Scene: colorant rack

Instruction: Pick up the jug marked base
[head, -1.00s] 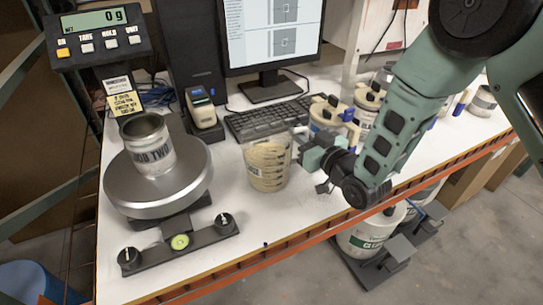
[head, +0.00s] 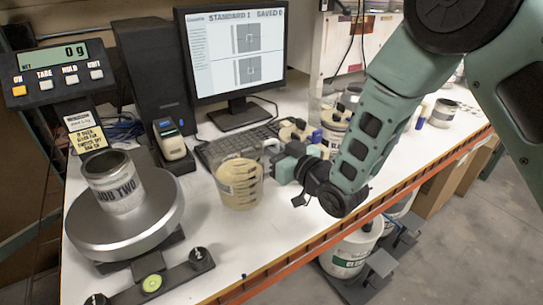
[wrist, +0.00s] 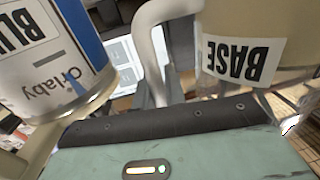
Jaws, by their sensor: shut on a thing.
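The clear jug marked base (head: 240,184) holds beige contents and stands upright in the head view, left of my gripper (head: 286,165). Its BASE label (wrist: 235,60) is upside down at the right of the wrist view. A pale curved handle (wrist: 157,45) comes down toward my jaws there. My gripper is shut on the jug at its handle side; the fingertips are partly hidden. I cannot clearly tell whether the jug's bottom is clear of the bench.
A container marked BLU (wrist: 45,55) is close at the left of the wrist view. Other jugs (head: 335,125) stand behind my gripper. The keyboard (head: 232,147) is behind the jug. The scale (head: 122,215) carries a metal can (head: 115,185).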

